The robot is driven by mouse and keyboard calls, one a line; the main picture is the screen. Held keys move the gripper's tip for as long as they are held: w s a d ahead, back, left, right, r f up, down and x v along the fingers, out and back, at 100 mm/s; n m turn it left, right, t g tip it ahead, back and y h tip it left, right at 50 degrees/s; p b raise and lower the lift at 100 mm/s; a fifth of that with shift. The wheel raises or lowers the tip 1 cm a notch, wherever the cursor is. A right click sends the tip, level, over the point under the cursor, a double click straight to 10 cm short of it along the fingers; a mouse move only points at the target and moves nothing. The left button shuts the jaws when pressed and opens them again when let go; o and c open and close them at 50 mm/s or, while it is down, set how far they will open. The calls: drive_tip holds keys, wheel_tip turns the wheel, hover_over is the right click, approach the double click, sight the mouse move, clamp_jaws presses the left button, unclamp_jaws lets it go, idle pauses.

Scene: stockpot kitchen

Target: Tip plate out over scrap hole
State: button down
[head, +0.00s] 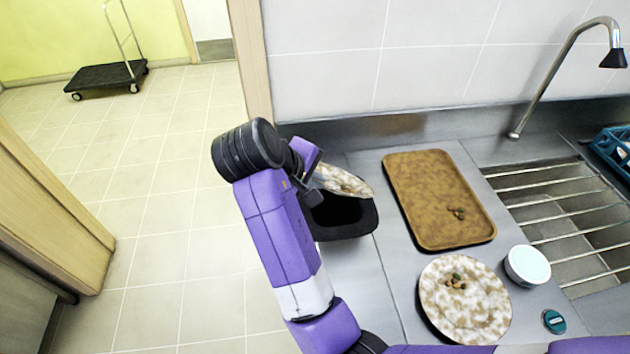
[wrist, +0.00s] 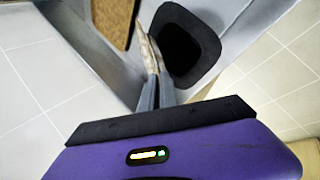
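A speckled cream-and-brown plate (head: 343,180) is in my gripper (head: 314,184), steeply tilted above the black-rimmed scrap hole (head: 350,228). In the wrist view the plate (wrist: 146,48) shows nearly edge-on between the fingertips of my gripper (wrist: 157,82), beside the scrap hole (wrist: 184,48). The gripper is shut on the plate's rim. No scraps show on the visible part of the held plate; its other face is hidden. A second plate (head: 485,313) of the same pattern lies flat on the counter with several small scraps on it.
A brown tray (head: 430,180) with a few scraps lies right of the hole. A white bowl (head: 527,265), a teal-topped round item (head: 554,321), a barred sink (head: 570,215), a tap (head: 545,85) and a blue rack (head: 610,150) are farther right.

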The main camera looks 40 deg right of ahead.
drive_tip(key=d+r+y+p, duration=0.1)
drive_tip(key=r+y+p, duration=0.1)
drive_tip(key=p, duration=0.1)
drive_tip(key=shift+w+d+r, duration=0.1)
drive_tip(key=shift+d+r, duration=0.05)
drive_tip(key=shift+d, duration=0.2)
drive_tip(key=shift+w+d+r+g+y, duration=0.15)
drive_tip(key=shift+d+r+y, duration=0.1)
drive_tip(key=shift+r+y, duration=0.2)
drive_tip(key=shift+w+d+r+g+y, duration=0.15)
drive_tip(key=shift+d+r+y, duration=0.15)
drive_tip(key=shift+y, duration=0.15)
drive_tip(key=shift+w+d+r+g+y, duration=0.1)
drive_tip(key=shift+d+r+g+y, duration=0.1)
drive_tip(key=shift+d+r+y, duration=0.6)
drive_tip(key=shift+d+r+g+y, duration=0.2)
drive_tip(key=shift+d+r+y, duration=0.3)
drive_tip(key=shift+r+y, duration=0.45)
